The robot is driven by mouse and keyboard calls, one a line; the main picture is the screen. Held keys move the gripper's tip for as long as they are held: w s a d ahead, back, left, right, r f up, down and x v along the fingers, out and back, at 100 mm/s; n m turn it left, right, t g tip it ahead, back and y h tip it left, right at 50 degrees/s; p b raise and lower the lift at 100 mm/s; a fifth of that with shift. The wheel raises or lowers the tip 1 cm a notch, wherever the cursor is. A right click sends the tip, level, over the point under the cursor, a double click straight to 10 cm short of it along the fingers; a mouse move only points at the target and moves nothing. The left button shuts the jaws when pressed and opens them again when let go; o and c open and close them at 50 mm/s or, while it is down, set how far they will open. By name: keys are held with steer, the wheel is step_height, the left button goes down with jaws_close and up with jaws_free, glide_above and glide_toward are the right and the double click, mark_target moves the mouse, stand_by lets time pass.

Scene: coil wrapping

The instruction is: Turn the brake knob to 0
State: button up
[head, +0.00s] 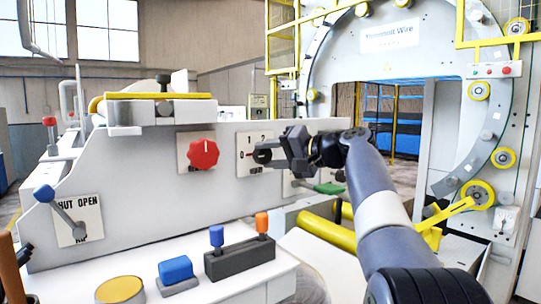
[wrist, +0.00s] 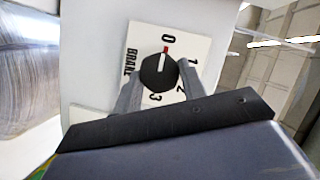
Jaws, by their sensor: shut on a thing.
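The black brake knob (wrist: 158,73) sits on a white plate (wrist: 141,42) marked BRAKE, 0, 1, 2 and 3. Its white pointer line aims at the 0, in line with a red mark beside that number. My gripper (wrist: 160,82) is shut on the knob, with one finger on each side of it. In the head view my gripper (head: 279,152) reaches the knob's plate (head: 243,141) from the right and hides part of the dial.
A red knob (head: 203,154) is on the panel left of the brake plate. A green handle (head: 329,188) and a yellow roller (head: 327,230) are below my arm. A SHUT/OPEN lever (head: 67,218) and blue and orange switches (head: 239,240) are at lower left.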

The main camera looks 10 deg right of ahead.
steer(key=o, duration=1)
steer(key=shift+c, duration=0.2)
steer(key=b+v, duration=0.2)
steer(key=v, duration=0.8)
steer(key=shift+s+d, duration=0.2)
steer(key=shift+s, duration=0.15)
steer(key=p+x, duration=0.2)
steer(key=x, duration=0.9)
steer(key=shift+d+r, duration=0.1)
